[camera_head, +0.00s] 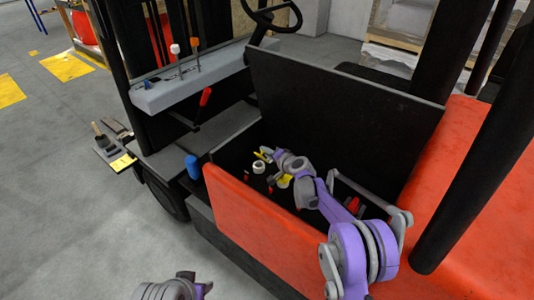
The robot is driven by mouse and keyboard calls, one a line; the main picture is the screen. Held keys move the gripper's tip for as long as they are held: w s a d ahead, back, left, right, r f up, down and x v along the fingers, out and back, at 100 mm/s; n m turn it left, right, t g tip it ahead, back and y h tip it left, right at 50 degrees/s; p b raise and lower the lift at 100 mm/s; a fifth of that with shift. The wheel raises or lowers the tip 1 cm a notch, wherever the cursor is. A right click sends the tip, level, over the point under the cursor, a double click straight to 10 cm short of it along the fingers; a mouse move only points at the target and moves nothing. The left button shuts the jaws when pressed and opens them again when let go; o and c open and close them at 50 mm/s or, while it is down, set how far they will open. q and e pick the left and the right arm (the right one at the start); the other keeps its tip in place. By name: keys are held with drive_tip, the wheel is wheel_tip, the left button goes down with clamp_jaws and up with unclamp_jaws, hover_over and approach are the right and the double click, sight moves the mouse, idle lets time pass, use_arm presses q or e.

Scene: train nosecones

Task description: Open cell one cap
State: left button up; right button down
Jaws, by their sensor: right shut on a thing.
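The battery compartment of a red forklift (262,222) stands open, with its black lid (345,110) raised behind it. Inside it are a white round piece (258,167), a yellow piece (284,181) and small red parts. I cannot tell which cell is cell one. My right arm reaches in from the lower right. Its gripper (268,154) is low over the cells, beside the white piece, shut on what looks like a small yellow cap (261,155). The grip is small and partly hidden by the wrist. Only part of my left arm shows at the bottom edge; its gripper is out of view.
The red front wall and raised lid bound the compartment. A black roof post (468,150) stands at right. A blue cylinder (193,167) stands near the left corner. A red-tipped lever (205,97) and steering wheel (271,12) are beyond.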

drive_tip(key=shift+w+d+m+g+y+b, duration=0.15)
drive_tip(key=shift+w+d+m+g+y, duration=0.15)
drive_tip(key=shift+w+m+g, duration=0.25)
drive_tip(key=shift+w+d+m+g+y+b, duration=0.15)
drive_tip(key=shift+w+d+m+g+y, duration=0.15)
drive_tip(key=shift+m, duration=0.35)
drive_tip(key=shift+w+d+f+m+g+y+p, duration=0.2)
drive_tip(key=shift+w+d+m+g+y, duration=0.1)
drive_tip(key=shift+m+g, duration=0.25)
drive_tip(key=shift+w+d+f+m+g+y+p, duration=0.1)
drive_tip(key=shift+w+d+f+m+g+y, duration=0.15)
drive_tip(key=shift+m+g, duration=0.3)
drive_tip(key=shift+w, duration=0.1)
drive_tip(key=c, duration=0.7)
unclamp_jaws()
drive_tip(key=shift+a, duration=0.1)
drive_tip(key=b+v, duration=0.1)
drive_tip(key=v, duration=1)
drive_tip(key=shift+a, duration=0.1)
